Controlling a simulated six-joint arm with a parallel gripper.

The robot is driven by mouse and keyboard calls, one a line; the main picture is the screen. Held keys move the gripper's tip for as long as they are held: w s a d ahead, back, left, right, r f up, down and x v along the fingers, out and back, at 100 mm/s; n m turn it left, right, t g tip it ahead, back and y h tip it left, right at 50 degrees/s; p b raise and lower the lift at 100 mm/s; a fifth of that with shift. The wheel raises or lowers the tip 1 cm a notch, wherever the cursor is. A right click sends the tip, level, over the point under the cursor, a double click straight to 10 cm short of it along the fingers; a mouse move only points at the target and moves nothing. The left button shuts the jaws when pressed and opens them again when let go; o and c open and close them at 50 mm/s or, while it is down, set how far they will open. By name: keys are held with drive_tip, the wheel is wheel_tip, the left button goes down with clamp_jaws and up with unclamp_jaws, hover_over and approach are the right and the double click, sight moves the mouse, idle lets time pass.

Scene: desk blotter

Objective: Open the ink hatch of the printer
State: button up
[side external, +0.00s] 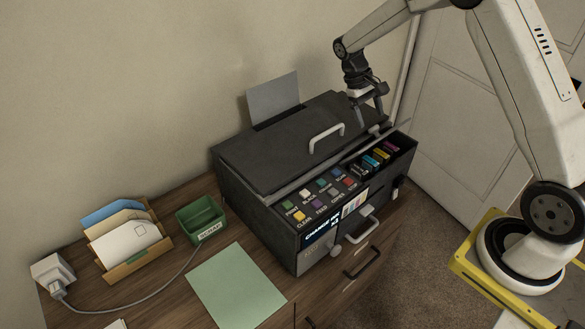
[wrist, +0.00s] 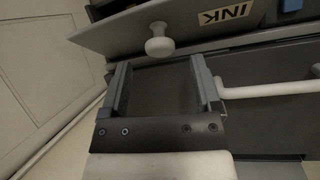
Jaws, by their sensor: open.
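The dark printer (side external: 265,160) stands on the wooden desk. At its right end, an open bay shows several coloured ink cartridges (side external: 375,158). In the wrist view, the grey ink hatch (wrist: 115,36) bears an upside-down INK label (wrist: 225,16) and a pale round knob (wrist: 158,46). The hatch looks swung up, clear of the bay; its exact angle is hard to tell. My gripper (side external: 377,113) is above the printer's right rear. In the wrist view, my gripper (wrist: 159,65) has its fingers apart with nothing between them; the knob is just beyond the tips.
A white lid handle (side external: 327,137) is beside my gripper. Coloured buttons (side external: 318,192) and a lower front handle (side external: 362,222) face the desk's front. A green scrap tray (side external: 201,219), an envelope holder (side external: 125,240) and a green sheet (side external: 237,285) are left of the printer.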

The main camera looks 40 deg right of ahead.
drive_tip(key=shift+x, duration=1.75)
drive_tip(key=shift+r, duration=0.1)
clamp_jaws()
